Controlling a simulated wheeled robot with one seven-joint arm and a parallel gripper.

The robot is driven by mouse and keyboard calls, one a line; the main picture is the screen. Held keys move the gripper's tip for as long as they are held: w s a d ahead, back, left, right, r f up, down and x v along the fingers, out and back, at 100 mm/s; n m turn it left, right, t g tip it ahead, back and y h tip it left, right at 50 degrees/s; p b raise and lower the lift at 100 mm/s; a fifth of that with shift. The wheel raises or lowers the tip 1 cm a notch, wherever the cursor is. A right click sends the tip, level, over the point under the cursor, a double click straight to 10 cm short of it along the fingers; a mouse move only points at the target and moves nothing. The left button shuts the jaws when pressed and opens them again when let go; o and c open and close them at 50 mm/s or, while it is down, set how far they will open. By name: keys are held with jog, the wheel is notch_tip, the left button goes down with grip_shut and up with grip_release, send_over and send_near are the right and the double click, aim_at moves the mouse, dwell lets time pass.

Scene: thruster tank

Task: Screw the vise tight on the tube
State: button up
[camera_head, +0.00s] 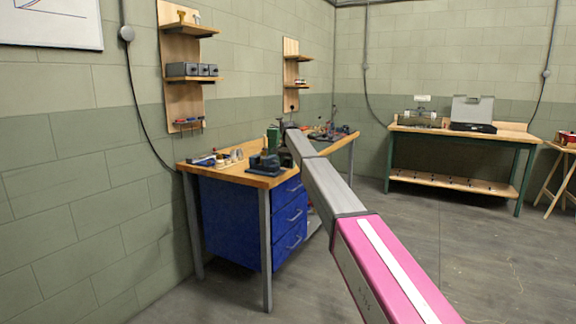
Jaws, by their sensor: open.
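A dark vise (265,162) stands near the front edge of the wooden workbench (240,174) over the blue drawers. A green upright thing (273,138) shows just behind the vise; I cannot tell whether it is the tube or whether the vise touches it. My arm reaches from the lower right toward the bench. My gripper (286,124) is a small dark shape at its far end, open, above and right of the vise and apart from it. Its fingers are too small to make out. The vise's handle and jaws are not clear.
Small items lie on the bench's left side. Wall shelves (190,80) hang above. A second bench (455,132) with an open grey case (473,112) stands at the back right. The floor between is clear.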

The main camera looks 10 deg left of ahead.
jog(key=c, duration=0.8)
jog(key=shift+o, duration=0.2)
jog(key=shift+w+d+f+g+y, duration=0.15)
jog(key=shift+g+y, duration=0.25)
jog(key=shift+g, duration=0.7)
jog(key=shift+g+y, duration=0.4)
jog(key=shift+g, duration=0.6)
jog(key=shift+s, duration=0.2)
jog(key=shift+d, duration=0.1)
jog(key=o, duration=0.8)
jog(key=shift+c, duration=0.2)
jog(key=shift+w+a, duration=0.15)
jog(key=shift+a, duration=0.1)
